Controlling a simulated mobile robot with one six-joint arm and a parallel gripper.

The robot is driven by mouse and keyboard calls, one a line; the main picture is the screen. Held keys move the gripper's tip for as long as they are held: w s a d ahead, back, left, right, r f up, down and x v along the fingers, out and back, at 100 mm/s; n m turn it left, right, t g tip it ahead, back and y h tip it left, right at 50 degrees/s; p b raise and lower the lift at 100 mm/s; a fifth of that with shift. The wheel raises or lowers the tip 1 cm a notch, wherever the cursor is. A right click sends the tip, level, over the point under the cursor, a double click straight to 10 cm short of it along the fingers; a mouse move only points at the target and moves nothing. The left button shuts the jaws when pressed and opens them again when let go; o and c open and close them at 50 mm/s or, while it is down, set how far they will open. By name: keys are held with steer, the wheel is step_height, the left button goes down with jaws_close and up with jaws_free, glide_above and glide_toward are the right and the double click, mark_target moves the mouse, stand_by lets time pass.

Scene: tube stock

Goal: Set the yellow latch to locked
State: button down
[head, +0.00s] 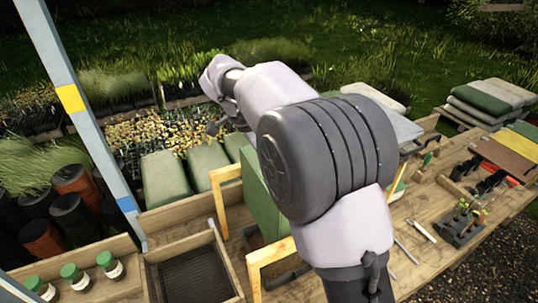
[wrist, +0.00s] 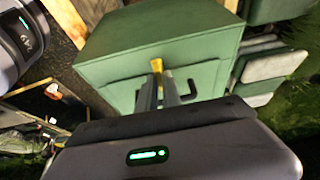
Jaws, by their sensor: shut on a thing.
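The yellow latch (wrist: 156,64) shows as a small yellow piece on the face of a green box (wrist: 150,38) in the wrist view. My gripper (wrist: 160,77) is shut on the latch, its two dark fingers close together at it. The fingers hide part of the latch, so I cannot tell whether it stands at locked. In the head view the green box (head: 257,197) stands on the bench, partly behind my arm. The latch is hidden there and my fingers cannot be made out clearly.
Wooden frames (head: 272,250) stand close to the box. A mesh-bottomed wooden tray (head: 192,272) and white bottles with green caps (head: 110,264) are at the front left. Tools and a dark rack (head: 462,226) lie at the right. A post (head: 85,120) rises at the left.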

stand_by(0.4)
steer(key=c, duration=1.5)
jaws_free()
steer(key=p+v, duration=0.5)
steer(key=v, duration=1.2)
steer(key=shift+a+r, duration=0.15)
